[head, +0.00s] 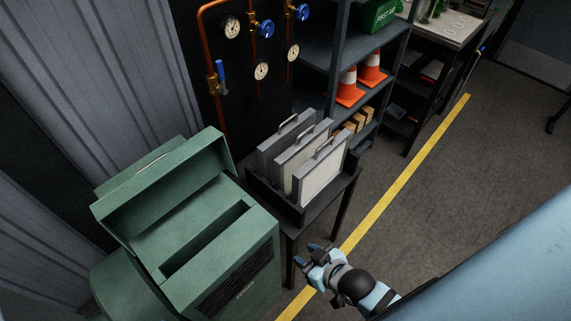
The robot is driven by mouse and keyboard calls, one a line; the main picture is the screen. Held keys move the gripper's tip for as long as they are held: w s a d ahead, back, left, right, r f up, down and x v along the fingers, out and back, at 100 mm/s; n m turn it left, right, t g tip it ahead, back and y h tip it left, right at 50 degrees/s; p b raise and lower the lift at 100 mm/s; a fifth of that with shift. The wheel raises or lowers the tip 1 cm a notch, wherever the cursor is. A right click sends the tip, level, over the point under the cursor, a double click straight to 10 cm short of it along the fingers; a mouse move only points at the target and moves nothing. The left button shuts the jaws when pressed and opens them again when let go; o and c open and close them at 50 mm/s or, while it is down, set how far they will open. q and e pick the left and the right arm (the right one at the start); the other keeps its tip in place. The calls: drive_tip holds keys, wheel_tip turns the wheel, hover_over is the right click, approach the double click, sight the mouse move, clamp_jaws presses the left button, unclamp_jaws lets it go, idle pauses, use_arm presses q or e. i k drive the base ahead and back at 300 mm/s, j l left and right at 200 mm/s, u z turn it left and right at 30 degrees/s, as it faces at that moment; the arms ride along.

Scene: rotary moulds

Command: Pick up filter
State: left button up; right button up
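Three framed filter panels with metal handles on their top edges stand upright in a dark rack (268,194) on a small dark table. The nearest filter (322,182) shows a pale face. The middle filter (287,160) and the back filter (267,152) are partly hidden behind it. My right gripper (306,255) is in front of the table and below the rack, apart from the filters. Its fingers look spread, with nothing between them. My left gripper is out of view.
A green machine (258,262) with a raised lid (165,190) and an empty-looking long slot stands left of the table. Behind are copper pipes with gauges and valves, and a shelf (328,56) with orange cones. Clear floor (470,170) lies right of the yellow line (400,174).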

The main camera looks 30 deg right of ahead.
sight(315, 175)
drive_tip(key=k+l+z, duration=0.1)
drive_tip(key=k+z, duration=0.15)
drive_tip(key=z, duration=0.2)
drive_tip(key=k+l+z, duration=0.2)
drive_tip(key=z, duration=0.2)
drive_tip(key=i+l, duration=0.1)
drive_tip(key=l, duration=0.25)
drive_tip(key=i+l, duration=0.15)
drive_tip(key=l, duration=0.15)
drive_tip(key=i+l, duration=0.1)
drive_tip(key=l, duration=0.25)
drive_tip(key=i+l+u, duration=0.1)
drive_tip(key=l+u, duration=0.35)
drive_tip(key=i+l+u, duration=0.1)
drive_tip(key=l+u, duration=0.15)
drive_tip(key=u, duration=0.15)
